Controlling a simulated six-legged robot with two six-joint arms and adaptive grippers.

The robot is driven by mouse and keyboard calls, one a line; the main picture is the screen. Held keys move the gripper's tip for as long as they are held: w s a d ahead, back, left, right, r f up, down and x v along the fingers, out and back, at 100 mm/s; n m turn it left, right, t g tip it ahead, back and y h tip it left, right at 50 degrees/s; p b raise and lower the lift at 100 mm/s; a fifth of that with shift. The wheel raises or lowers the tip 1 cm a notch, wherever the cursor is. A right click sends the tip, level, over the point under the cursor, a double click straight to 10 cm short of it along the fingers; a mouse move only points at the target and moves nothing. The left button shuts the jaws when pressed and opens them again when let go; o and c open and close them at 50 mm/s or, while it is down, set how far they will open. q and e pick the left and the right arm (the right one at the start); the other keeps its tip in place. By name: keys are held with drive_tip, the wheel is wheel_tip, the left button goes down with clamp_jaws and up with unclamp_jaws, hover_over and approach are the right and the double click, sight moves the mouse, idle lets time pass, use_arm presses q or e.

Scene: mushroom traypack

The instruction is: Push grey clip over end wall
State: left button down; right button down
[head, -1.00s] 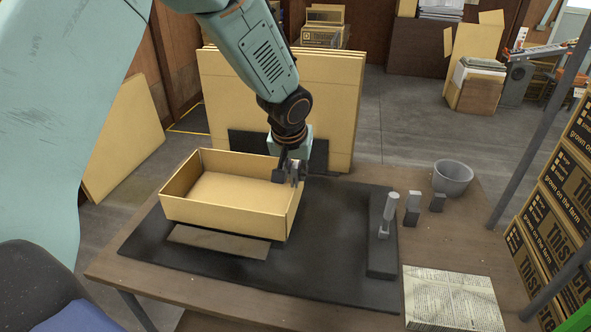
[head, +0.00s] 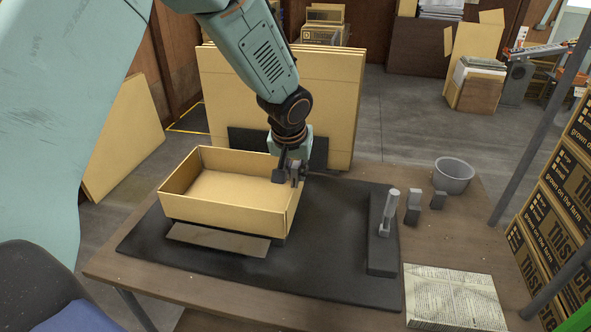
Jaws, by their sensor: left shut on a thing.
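An open, empty cardboard tray (head: 225,216) sits on a dark mat, its right end wall (head: 292,207) standing upright. My left gripper (head: 290,174) is at the top of that end wall, near its far corner. It is shut on a small grey clip (head: 297,172), mostly hidden by the fingers. I cannot tell how far the clip sits over the wall's edge. My right gripper is not in view.
A dark block with a grey upright handle (head: 388,212) stands to the right. Two small grey blocks (head: 413,208) and a grey bowl (head: 453,176) are beyond it. Printed paper (head: 452,297) lies front right. Tall cardboard sheets (head: 330,95) stand behind the tray.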

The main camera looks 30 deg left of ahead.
use_arm(q)
drive_tip(key=shift+f+b, duration=0.7)
drive_tip(key=shift+f, duration=0.05)
idle(0.7)
drive_tip(key=c, duration=1.2)
unclamp_jaws()
drive_tip(key=o, duration=0.4)
drive_tip(key=shift+o, duration=0.2)
drive_tip(key=shift+r+p, duration=3.45)
drive_tip(key=shift+r, duration=0.65)
